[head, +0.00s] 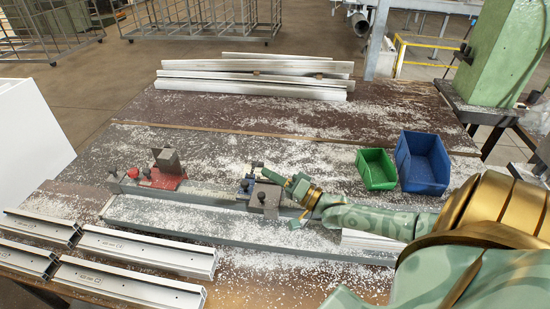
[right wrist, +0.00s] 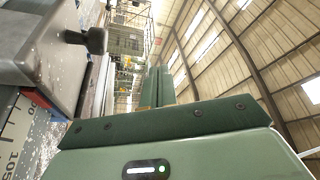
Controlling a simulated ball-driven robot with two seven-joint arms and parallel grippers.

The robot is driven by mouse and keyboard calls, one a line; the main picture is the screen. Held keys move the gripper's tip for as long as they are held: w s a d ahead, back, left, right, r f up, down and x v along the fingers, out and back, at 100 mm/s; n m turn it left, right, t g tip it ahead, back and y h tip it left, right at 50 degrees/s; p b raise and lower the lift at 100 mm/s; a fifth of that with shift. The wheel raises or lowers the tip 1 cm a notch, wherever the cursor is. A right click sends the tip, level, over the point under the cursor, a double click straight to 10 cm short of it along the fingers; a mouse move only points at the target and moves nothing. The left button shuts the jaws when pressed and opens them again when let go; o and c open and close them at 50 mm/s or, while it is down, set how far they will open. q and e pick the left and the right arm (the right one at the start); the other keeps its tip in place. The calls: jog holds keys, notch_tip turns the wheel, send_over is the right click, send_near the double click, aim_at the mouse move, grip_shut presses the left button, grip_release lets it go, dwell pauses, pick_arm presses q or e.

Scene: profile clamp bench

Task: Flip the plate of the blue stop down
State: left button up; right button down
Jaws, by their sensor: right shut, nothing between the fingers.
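The blue stop (head: 246,185) sits on the long grey rail, right of the red stop. Its grey plate (head: 265,199) appears to lie low over the rail, unlike the red stop's raised plate; its exact tilt is hard to judge. In the right wrist view the plate (right wrist: 48,38) fills the upper left, with a black knob (right wrist: 92,40) at its edge. My right gripper (head: 290,183) is just right of the plate, shut and empty; its closed fingers show in the wrist view (right wrist: 157,88). Touching cannot be told. My left gripper is out of view.
The red stop (head: 168,181) has its plate (head: 167,160) standing up. A green bin (head: 377,170) and a blue bin (head: 423,163) stand right of my gripper. Aluminium profiles lie at the front left (head: 140,252) and back (head: 250,88). White chips cover the bench.

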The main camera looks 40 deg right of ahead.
jog(key=s+a+r+p, duration=0.4)
jog(key=s+a+r, duration=0.5)
jog(key=s+r, duration=0.1)
jog(key=shift+s+p, duration=0.35)
jog(key=shift+s, duration=0.05)
